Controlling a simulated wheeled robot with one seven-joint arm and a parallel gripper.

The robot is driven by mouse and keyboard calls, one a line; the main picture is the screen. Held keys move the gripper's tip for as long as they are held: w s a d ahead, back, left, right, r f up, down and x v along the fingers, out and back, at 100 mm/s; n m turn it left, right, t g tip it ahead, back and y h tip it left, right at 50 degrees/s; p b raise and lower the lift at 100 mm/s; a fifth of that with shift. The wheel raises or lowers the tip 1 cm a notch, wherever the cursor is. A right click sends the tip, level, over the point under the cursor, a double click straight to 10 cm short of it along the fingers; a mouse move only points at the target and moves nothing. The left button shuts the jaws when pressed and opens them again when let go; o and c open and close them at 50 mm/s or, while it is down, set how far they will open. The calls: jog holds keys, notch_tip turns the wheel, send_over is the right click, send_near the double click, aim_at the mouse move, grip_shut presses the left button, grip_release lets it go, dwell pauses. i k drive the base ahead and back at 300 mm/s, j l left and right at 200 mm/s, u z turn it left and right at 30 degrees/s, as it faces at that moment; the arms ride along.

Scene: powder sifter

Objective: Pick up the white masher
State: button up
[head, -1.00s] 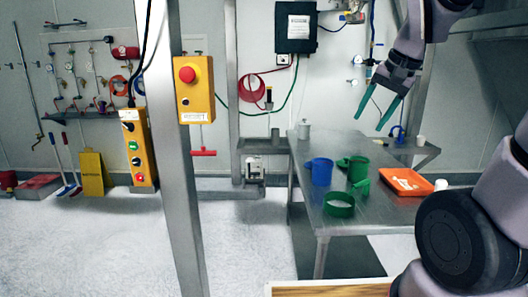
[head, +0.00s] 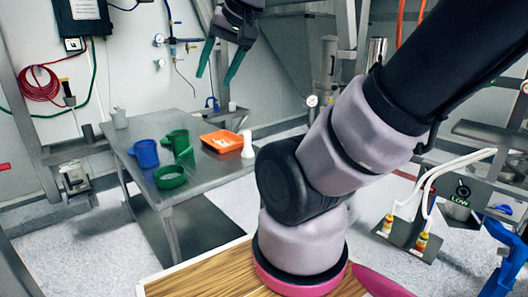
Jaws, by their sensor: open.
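A small white upright object (head: 247,145), which looks like the white masher, stands at the right edge of the metal table (head: 208,175), beside the orange tray (head: 222,141). Its fine shape is too small to tell. My gripper (head: 217,80) is open and empty, with its two green fingers pointing down. In the picture it appears above the table's far side, well up from the white object and apart from it.
A wooden surface (head: 215,277) lies in front. Hoses and bottles (head: 421,242) are at right.

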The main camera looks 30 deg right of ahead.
aim_at(248, 153)
jog(key=k+l+z, duration=0.15)
jog(key=k+z, duration=0.25)
jog(key=i+l+u, duration=0.2)
jog(key=l, duration=0.9)
jog(key=k+l, duration=0.6)
jog(key=l, duration=0.3)
jog(key=i+j, duration=0.15)
jog(key=i, duration=0.5)
jog(key=i+j+u, duration=0.15)
jog(key=i, duration=0.5)
jog(key=i+l+z, duration=0.2)
jog(key=i, duration=0.35)
